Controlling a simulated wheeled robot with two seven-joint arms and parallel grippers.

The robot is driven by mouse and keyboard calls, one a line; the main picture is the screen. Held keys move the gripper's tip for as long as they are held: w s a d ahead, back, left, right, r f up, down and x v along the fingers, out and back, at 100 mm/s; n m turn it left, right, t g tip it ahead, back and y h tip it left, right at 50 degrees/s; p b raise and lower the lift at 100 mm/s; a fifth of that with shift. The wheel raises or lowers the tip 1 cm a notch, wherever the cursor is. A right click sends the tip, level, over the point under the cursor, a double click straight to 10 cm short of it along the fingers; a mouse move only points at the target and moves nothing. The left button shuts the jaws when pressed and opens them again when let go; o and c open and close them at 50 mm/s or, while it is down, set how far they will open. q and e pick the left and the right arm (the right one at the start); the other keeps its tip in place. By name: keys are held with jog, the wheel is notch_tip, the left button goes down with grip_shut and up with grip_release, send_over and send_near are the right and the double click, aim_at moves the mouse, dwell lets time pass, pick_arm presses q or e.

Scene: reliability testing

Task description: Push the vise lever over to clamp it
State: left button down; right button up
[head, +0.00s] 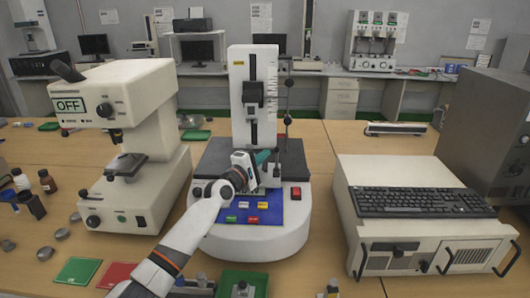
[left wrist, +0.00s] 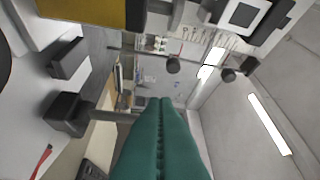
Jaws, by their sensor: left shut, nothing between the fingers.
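The white test stand (head: 253,105) stands mid-table on a rounded base, with a blue panel (head: 252,212) in front. A thin upright rod with dark round knobs (head: 289,115) is at the right of its column; I cannot tell whether it is the vise lever. The vise area low on the stand is mostly hidden behind my left gripper (head: 264,157). That gripper reaches in front of the column, its teal fingers shut and empty. In the left wrist view the fingers (left wrist: 160,102) lie together, with a dark block and rod (left wrist: 72,115) left of them. Contact cannot be told.
A microscope-like instrument (head: 130,100) stands close on the left. A white case (head: 400,228) with a black keyboard (head: 420,201) on top is on the right. Green (head: 80,270) and red (head: 117,274) mats lie at the front left. Small bottles stand at the far left.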

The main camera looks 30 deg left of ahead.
pick_arm(q)
jog(key=shift+w+d, duration=0.25)
pick_arm(e)
jog(key=shift+r, duration=0.15)
jog(key=shift+s+d, duration=0.1)
